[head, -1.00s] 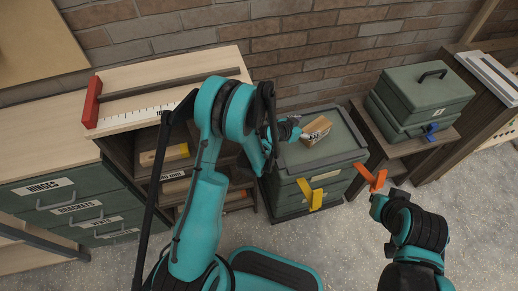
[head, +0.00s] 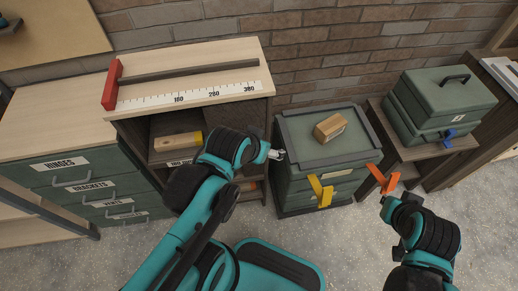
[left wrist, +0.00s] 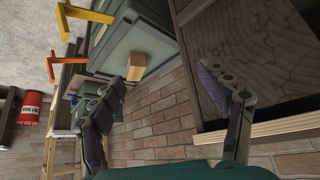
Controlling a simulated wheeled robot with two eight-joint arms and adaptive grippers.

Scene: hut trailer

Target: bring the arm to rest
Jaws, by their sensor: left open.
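My left arm (head: 205,200) comes in from the lower left of the head view. Its gripper (head: 278,154) is beside the front left of the green chest, partly hidden by the wrist. In the left wrist view the left gripper (left wrist: 166,93) is open with nothing between its fingers. A wooden block (head: 329,127) lies on the chest lid, apart from the gripper. It also shows in the left wrist view (left wrist: 136,66). My right arm (head: 425,225) is at the lower right; its fingers do not show.
An open shelf unit (head: 135,134) stands left, labelled drawers (head: 85,187) further left. A green toolbox (head: 440,92) is at right. A brick wall runs behind.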

